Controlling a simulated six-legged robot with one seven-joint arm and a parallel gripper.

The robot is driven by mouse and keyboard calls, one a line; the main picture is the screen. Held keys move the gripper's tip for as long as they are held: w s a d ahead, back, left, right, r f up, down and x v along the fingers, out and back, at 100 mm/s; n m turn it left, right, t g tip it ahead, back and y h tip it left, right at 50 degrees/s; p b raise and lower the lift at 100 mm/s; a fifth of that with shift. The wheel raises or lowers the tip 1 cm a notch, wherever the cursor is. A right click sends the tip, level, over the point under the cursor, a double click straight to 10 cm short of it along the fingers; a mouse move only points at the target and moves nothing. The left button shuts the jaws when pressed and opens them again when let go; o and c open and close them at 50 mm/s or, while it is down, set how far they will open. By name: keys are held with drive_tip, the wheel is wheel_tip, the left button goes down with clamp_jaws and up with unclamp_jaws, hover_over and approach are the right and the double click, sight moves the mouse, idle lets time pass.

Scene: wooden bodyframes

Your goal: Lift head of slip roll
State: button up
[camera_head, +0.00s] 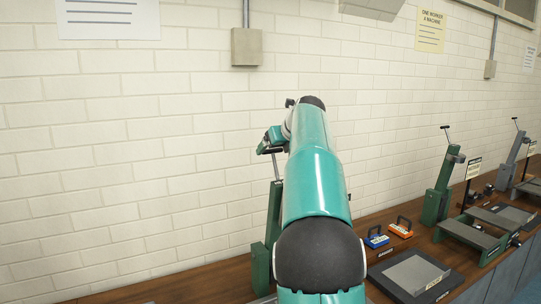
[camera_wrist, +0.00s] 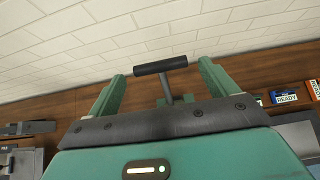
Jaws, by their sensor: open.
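A green upright machine (camera_head: 273,215) stands on the bench behind my arm, and my arm hides most of it. I cannot tell from its shape alone that it is the slip roll. In the wrist view a black bar handle (camera_wrist: 178,63) on a grey stem rises from the machine, just beyond my palm. My gripper (camera_wrist: 161,74) is open and empty, with one green finger on each side of the handle's stem. I cannot tell whether the fingers touch the handle. In the head view my gripper (camera_head: 272,139) is partly hidden by my arm, at the top of the green upright.
The wooden bench runs along a white brick wall. To the right lie a blue tag (camera_head: 376,237) marked READY, an orange tag (camera_head: 402,227) and a grey plate (camera_head: 414,272). Another green machine (camera_head: 437,200) with a lever stands farther right. The bench's left part is bare.

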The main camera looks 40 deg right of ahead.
drive_tip(key=v, duration=0.6)
drive_tip(key=shift+s+r, duration=0.15)
drive_tip(key=shift+s, duration=0.05)
drive_tip(key=s+a+f+n+g+y, duration=0.1)
drive_tip(key=s+a+f+n, duration=0.2)
drive_tip(key=a+n, duration=0.4)
drive_tip(key=s+a+f+n+g+y, duration=0.1)
drive_tip(key=s+a+f+n, duration=0.3)
drive_tip(key=a, duration=0.6)
drive_tip(key=s+a+f+n+y, duration=0.1)
drive_tip(key=s+a+f+n, duration=0.1)
drive_tip(key=a+n, duration=0.55)
drive_tip(key=s+a+f+n+g, duration=0.2)
drive_tip(key=s+a+f+n, duration=1.4)
drive_tip(key=n, duration=0.4)
wheel_tip(320, 180, down, 3)
drive_tip(key=shift+s+r+g+h, duration=0.1)
drive_tip(key=shift+s+g+h, duration=0.25)
drive_tip(key=shift+s, duration=0.35)
